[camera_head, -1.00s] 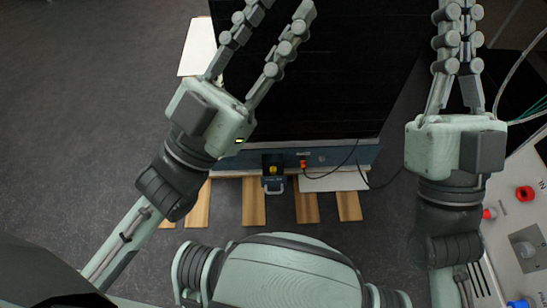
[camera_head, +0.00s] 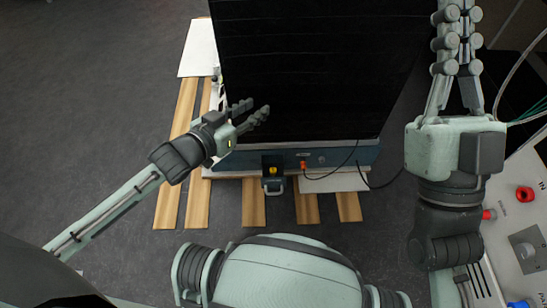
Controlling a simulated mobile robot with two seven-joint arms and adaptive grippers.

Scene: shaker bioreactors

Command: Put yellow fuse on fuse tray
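A small yellow piece (camera_head: 273,170), possibly the yellow fuse, shows in a dark holder with a grey handle (camera_head: 273,187) at the front of the black-topped unit. I cannot tell whether this holder is the fuse tray. My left gripper (camera_head: 259,106) is open, above the left part of the black top, up and left of the yellow piece. Nothing shows between its fingers. My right gripper (camera_head: 460,12) is at the upper right, its fingers together and empty; the tips reach the picture's top edge.
The black-topped unit (camera_head: 310,70) has a blue-grey front strip (camera_head: 340,156) with an orange plug (camera_head: 303,165) and dark cables. It stands on wooden slats (camera_head: 253,204). A light panel with a red button (camera_head: 525,194) is at right. Grey floor at left is clear.

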